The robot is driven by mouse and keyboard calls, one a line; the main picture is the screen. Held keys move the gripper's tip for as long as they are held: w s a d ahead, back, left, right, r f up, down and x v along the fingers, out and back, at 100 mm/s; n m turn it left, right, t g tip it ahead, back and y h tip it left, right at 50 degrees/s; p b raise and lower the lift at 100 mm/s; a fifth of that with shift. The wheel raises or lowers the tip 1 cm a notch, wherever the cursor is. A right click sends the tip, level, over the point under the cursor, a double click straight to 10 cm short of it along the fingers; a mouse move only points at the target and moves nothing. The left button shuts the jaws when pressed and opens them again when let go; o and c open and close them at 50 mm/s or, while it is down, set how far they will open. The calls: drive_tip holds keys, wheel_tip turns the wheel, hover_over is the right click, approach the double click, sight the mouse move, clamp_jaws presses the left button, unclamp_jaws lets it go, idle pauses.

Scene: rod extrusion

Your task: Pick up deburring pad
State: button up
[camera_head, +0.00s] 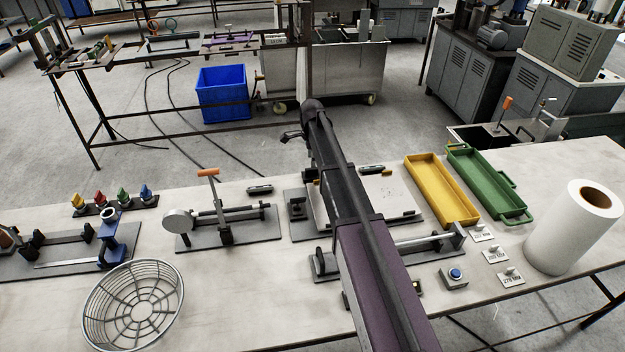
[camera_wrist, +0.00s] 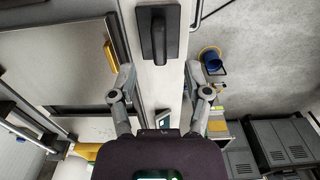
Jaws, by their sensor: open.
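In the wrist view, the deburring pad (camera_wrist: 158,52) is a dark rectangular block with a narrow raised handle. It lies on a pale strip of the table, near the top of the picture. My gripper (camera_wrist: 160,72) is open, its two grey fingers wide apart on either side of this strip, with nothing between them. In the head view, two small dark handled blocks lie near the table's far edge, one left (camera_head: 260,190) and one right (camera_head: 371,169) of my arm. I cannot tell which is the pad. My arm hides part of the bench there.
A pale board with a yellow piece (camera_wrist: 110,55) lies left of the pad in the wrist view; floor is to the right. Yellow (camera_head: 440,190) and green (camera_head: 488,185) trays, a paper roll (camera_head: 575,228), a wire basket (camera_head: 132,305) and a lever fixture (camera_head: 228,225) stand on the table.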

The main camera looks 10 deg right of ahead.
sight(312, 169)
drive_tip(key=shift+f, duration=0.15)
idle(0.3)
drive_tip(key=shift+f+b, duration=2.55)
drive_tip(key=shift+b, duration=0.05)
drive_tip(key=shift+c, duration=0.2)
clamp_jaws()
